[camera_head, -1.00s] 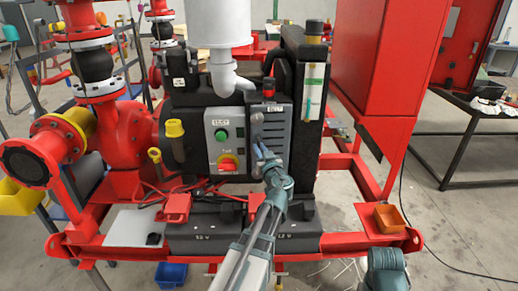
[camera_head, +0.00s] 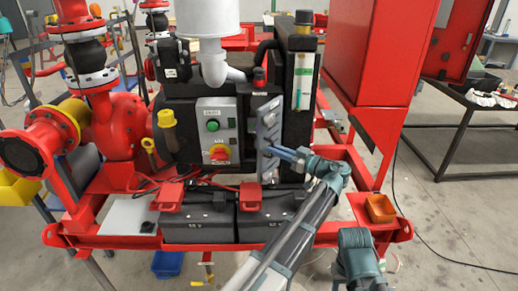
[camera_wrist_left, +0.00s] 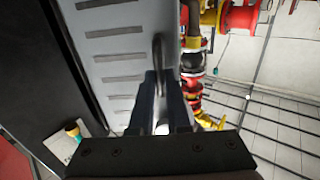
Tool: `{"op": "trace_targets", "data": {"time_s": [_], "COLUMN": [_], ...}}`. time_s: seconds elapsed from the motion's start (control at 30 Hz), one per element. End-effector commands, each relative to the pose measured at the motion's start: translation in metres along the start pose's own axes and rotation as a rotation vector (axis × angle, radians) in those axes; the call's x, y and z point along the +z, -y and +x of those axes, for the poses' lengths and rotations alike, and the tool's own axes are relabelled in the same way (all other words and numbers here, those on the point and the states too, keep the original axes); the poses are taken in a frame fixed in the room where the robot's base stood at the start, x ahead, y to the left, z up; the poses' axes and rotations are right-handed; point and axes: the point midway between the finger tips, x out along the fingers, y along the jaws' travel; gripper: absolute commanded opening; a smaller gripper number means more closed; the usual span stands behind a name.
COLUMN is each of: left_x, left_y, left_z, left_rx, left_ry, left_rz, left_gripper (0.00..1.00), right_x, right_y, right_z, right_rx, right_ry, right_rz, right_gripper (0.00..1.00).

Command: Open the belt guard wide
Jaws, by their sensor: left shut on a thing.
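The belt guard (camera_head: 267,135) is a grey slotted panel on the front of the engine, right of the control box. It stands swung out at an angle, and I see it narrow in the head view. In the left wrist view the guard (camera_wrist_left: 115,60) fills the upper left with its rows of slots. My left gripper (camera_head: 275,152) is shut on the guard's upright handle, which also shows in the wrist view (camera_wrist_left: 158,50) between the fingers (camera_wrist_left: 161,82). The fingers hide part of the handle. My right gripper is not in view.
The grey control box (camera_head: 216,132) with green and red knobs sits left of the guard. Black batteries (camera_head: 200,222) lie below. A black radiator block (camera_head: 297,110) stands to the right.

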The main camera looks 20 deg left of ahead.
Motion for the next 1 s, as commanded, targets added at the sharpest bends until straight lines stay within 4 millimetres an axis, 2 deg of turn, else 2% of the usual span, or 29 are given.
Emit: {"op": "trace_targets", "data": {"time_s": [0.03,0.5,1.0], "left_x": [-0.001,-0.002,-0.001], "left_y": [-0.009,-0.041,-0.053], "left_z": [-0.006,-0.037,-0.045], "left_rx": [0.015,0.018,0.012], "left_ry": [-0.003,-0.007,-0.003], "left_rz": [0.001,0.002,0.002], "left_gripper": [0.0,0.0,0.0], "right_x": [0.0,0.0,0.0], "right_y": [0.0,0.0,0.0], "right_z": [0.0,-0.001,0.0], "right_rx": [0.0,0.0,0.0], "right_ry": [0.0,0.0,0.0], "right_rz": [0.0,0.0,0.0], "right_gripper": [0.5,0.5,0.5]}}
